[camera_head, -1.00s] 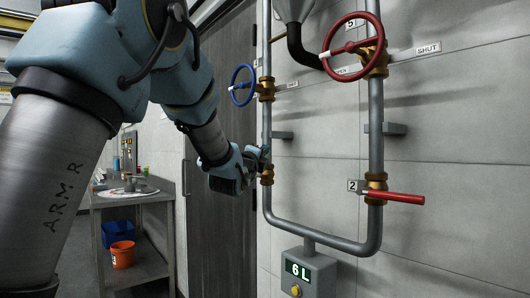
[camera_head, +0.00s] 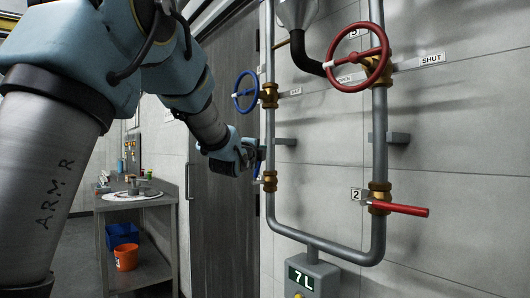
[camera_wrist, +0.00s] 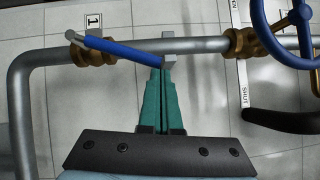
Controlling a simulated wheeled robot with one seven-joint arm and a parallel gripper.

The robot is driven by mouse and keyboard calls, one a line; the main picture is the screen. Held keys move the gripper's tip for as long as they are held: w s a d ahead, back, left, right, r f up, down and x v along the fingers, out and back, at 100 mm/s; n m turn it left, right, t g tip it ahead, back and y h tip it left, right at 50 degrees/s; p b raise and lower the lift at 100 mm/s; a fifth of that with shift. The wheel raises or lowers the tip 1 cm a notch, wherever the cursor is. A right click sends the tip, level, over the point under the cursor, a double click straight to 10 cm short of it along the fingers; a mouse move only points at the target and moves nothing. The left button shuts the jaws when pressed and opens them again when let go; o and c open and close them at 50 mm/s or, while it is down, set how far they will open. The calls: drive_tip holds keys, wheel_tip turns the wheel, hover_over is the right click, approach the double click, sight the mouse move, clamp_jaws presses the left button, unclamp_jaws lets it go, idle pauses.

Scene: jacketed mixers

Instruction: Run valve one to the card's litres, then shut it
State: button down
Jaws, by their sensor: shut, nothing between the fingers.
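Valve one is a brass valve (camera_wrist: 93,50) on the grey pipe, with a label "1" (camera_wrist: 93,20) beside it. It also shows in the head view (camera_head: 269,181). Its blue lever (camera_wrist: 120,48) lies nearly along the pipe, slightly slanted. My gripper (camera_wrist: 163,72) is shut and empty, its teal fingertips at the lever's free end; whether they touch it I cannot tell. In the head view my gripper (camera_head: 258,153) is just above valve one and hides part of the lever. The meter (camera_head: 315,277) reads "7 L". No card with litres is in view.
A blue handwheel (camera_head: 245,88) is above valve one. A red handwheel (camera_head: 357,57) and valve two's red lever (camera_head: 400,208) are on the right pipe. A metal bench (camera_head: 140,204) stands at left, with an orange bucket (camera_head: 126,257) on its lower shelf.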

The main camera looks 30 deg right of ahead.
drive_tip(key=shift+w+a+r+n+g+y, duration=0.15)
drive_tip(key=shift+w+r+n, duration=0.2)
drive_tip(key=shift+w, duration=0.4)
drive_tip(key=shift+w+a+r+n+g+y, duration=0.15)
drive_tip(key=shift+w+r+n, duration=0.15)
drive_tip(key=shift+w, duration=0.4)
drive_tip(key=shift+r, duration=0.1)
drive_tip(key=shift+s+d, duration=0.1)
